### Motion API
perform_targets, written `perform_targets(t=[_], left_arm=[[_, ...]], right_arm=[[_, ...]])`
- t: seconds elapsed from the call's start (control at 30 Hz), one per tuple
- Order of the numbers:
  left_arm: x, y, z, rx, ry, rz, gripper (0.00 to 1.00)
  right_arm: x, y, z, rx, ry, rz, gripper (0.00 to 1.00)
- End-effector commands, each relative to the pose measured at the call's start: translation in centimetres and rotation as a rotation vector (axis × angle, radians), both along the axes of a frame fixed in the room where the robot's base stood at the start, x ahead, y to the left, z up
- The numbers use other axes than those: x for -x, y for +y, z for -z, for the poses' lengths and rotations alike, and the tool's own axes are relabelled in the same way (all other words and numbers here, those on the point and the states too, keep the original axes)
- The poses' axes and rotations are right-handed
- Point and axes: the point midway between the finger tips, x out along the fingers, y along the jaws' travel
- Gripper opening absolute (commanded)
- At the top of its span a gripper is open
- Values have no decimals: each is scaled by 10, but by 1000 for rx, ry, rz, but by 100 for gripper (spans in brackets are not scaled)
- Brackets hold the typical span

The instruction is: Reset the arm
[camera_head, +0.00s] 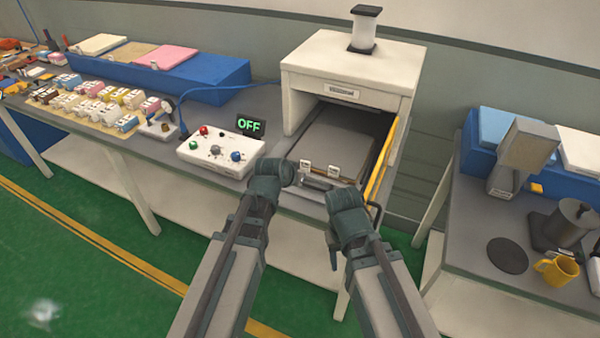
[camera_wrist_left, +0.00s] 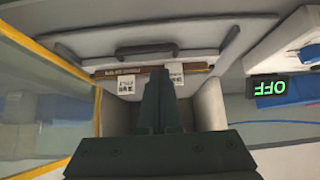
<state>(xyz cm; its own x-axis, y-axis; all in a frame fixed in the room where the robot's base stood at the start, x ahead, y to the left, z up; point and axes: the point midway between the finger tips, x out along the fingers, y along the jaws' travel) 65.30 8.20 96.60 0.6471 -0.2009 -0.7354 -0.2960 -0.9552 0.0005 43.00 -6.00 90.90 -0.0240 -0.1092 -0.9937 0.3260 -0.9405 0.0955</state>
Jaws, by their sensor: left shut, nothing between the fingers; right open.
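My left gripper (camera_wrist_left: 160,82) is shut and empty in the left wrist view, in front of a pale panel with a dark handle (camera_wrist_left: 146,48) and two white printed tags. In the head view my left arm reaches in beside the white box-shaped machine (camera_head: 352,68); its fingers are hard to make out there. My right gripper (camera_head: 334,250) is open and empty, low in front of the machine's right side. The machine's front is open, with a grey tray (camera_head: 345,140) inside. Its yellow-edged door (camera_head: 382,165) stands open on the right.
A white control box (camera_head: 222,152) with coloured knobs and a green OFF display (camera_head: 250,126) sits left of the machine. Keycap-like pieces (camera_head: 95,100) and a blue block (camera_head: 210,82) lie farther left. A right table holds a yellow mug (camera_head: 557,270). Green floor (camera_head: 100,285) is clear.

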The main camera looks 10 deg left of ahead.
Motion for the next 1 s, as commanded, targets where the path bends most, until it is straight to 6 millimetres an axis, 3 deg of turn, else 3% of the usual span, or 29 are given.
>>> perform_targets(t=[0.07,0.37,0.47,0.63,0.8,0.9,1.0], left_arm=[[5,0,-8,0,0,0,0],[7,0,-6,-1,3,1,0],[22,-8,2,-14,56,15,0],[97,-29,33,-103,320,50,0],[174,-30,49,-230,572,34,0],[203,-26,51,-291,666,14,0],[219,-23,50,-326,718,-1,0]], right_arm=[[0,0,-8,0,0,0,50],[0,0,-7,0,0,0,50],[0,0,-7,0,0,0,50],[0,0,-7,0,0,0,50],[0,0,-7,0,0,0,50],[0,0,-7,0,0,0,50],[0,0,-7,0,0,0,50]])
